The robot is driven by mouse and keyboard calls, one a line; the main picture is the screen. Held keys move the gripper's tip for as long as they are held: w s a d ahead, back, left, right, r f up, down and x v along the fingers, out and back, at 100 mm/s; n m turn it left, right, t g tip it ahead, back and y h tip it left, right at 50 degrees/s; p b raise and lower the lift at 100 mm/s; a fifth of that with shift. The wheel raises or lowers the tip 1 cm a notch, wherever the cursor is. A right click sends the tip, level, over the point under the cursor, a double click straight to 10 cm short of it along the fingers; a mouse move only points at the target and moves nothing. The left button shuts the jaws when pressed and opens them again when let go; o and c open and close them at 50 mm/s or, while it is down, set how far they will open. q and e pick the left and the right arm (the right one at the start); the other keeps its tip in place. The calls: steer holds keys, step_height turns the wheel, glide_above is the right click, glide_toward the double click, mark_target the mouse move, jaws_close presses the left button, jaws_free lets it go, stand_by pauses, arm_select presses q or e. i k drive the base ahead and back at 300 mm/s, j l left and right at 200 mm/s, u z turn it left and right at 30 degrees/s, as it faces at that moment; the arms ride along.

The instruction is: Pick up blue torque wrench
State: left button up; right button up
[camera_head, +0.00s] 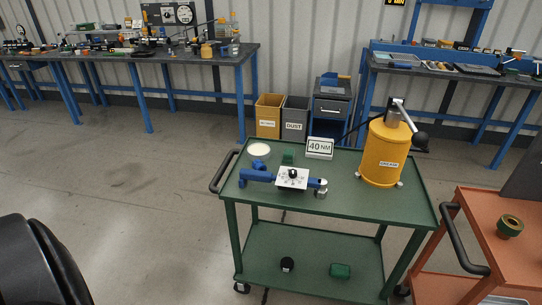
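The blue torque wrench (258,177) lies across the top of the green cart (350,207), with its blue handle to the left. A white square dial plate (292,178) with a black centre sits at its middle, and a metallic head (320,189) is at its right end. Neither of my grippers shows in the head view.
A yellow grease canister (386,155) with a pump handle stands right of the wrench. A "40 NM" sign (319,148), a small green block (288,158) and a white disc (259,150) are behind it. An orange cart (510,250) stands at right. Floor at left is clear.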

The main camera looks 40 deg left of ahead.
mark_target(298, 184)
steer(key=u, duration=1.05)
